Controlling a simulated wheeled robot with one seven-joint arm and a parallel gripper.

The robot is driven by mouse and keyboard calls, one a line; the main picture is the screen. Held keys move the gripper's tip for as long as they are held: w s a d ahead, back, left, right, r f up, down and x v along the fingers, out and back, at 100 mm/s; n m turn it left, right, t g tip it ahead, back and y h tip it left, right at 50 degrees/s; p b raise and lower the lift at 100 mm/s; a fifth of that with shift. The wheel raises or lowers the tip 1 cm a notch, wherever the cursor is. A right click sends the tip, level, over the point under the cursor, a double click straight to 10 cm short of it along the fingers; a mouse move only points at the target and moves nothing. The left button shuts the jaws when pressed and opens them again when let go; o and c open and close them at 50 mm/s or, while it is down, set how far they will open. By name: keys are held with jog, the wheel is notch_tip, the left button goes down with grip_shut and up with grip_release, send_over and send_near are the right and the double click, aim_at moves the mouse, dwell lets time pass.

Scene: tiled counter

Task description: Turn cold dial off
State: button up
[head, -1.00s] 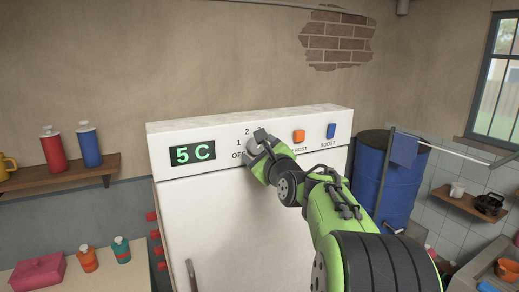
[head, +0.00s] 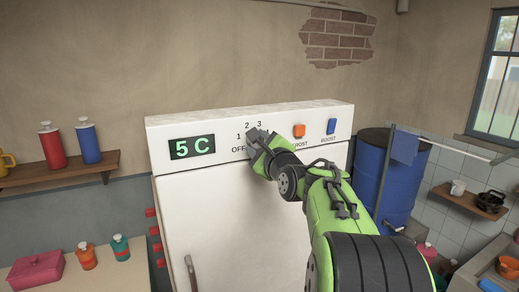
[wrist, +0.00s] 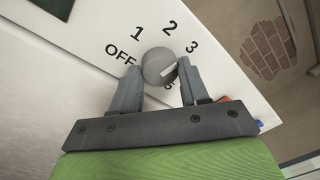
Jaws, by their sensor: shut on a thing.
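The cold dial (wrist: 156,64) is a round grey knob with a pale pointer mark, on the white fridge's top panel. In the wrist view, OFF, 1, 2 and 3 show around it, with a partly covered 5 below. The pointer mark faces right, just below the 3 and toward my right finger. My gripper (wrist: 160,72) has a finger on each side of the dial and is shut on it. In the head view my gripper (head: 257,140) covers most of the dial. The display (head: 192,147) reads 5 C in green.
An orange button (head: 299,131) and a blue button (head: 331,126) sit right of my gripper on the same panel. A blue barrel (head: 370,185) stands right of the fridge. A shelf (head: 75,169) with bottles hangs at left.

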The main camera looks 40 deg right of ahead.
jog(key=n+b, duration=0.1)
jog(key=n, duration=0.1)
jog(key=n+b, duration=0.3)
jog(key=n, duration=0.1)
jog(key=shift+f+n+b, duration=0.3)
jog(key=n+b, duration=0.2)
jog(key=n, duration=0.1)
jog(key=shift+n+t, duration=0.4)
jog(key=n+y+b, duration=0.1)
jog(key=n, duration=0.3)
jog(key=shift+d+b, duration=0.1)
jog(key=shift+b, duration=0.2)
jog(key=n+y+b, duration=0.1)
jog(key=n, duration=0.5)
jog(key=n+b, duration=0.1)
jog(key=n, duration=0.6)
jog(key=shift+d+r+n+y, duration=0.2)
jog(key=shift+n+y, duration=0.1)
jog(key=shift+y, duration=0.1)
jog(key=o, duration=1.1)
jog(key=shift+c, duration=0.2)
